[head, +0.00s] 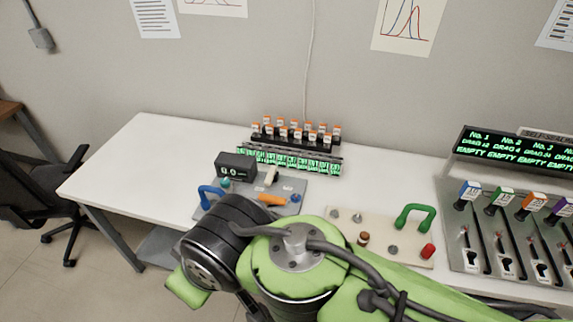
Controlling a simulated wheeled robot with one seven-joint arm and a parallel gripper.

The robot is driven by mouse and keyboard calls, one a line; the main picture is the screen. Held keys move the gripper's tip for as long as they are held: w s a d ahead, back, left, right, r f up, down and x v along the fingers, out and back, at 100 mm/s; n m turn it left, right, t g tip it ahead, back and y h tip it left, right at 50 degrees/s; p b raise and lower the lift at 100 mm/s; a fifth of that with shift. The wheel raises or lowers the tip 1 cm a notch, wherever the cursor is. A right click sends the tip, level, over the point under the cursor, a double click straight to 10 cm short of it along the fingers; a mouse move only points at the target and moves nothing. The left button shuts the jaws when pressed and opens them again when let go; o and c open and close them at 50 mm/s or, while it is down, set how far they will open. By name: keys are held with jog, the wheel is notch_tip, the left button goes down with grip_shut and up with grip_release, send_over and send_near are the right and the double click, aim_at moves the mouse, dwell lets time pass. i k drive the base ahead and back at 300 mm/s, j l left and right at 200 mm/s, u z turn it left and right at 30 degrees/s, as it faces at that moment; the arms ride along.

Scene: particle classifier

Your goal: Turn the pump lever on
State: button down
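A grey panel (287,184) on the white table carries a small dark box with a lit display (236,167), a blue handle (208,195), an orange lever-like piece (271,199) and a pale upright lever (271,175). The orange piece lies flat, pointing sideways. I see no label that tells which part is the pump lever. My green and black arm covers the front of this panel. My gripper is not visible in the head view, and whether it is open or shut does not show.
A cream board (345,228) with a green handle (415,217) and a red knob (428,251) lies right of the panel. Racks of orange-capped vials (296,132) stand behind. A lever console with a green-lit screen (510,150) stands at right. The table's left end (135,160) is clear.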

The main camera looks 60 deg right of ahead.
aim_at(272, 172)
jog(key=l+z, duration=0.1)
jog(key=z, duration=0.4)
jog(key=k+l+z, duration=0.1)
jog(key=z, duration=0.35)
jog(key=l+z, duration=0.2)
jog(key=z, duration=0.3)
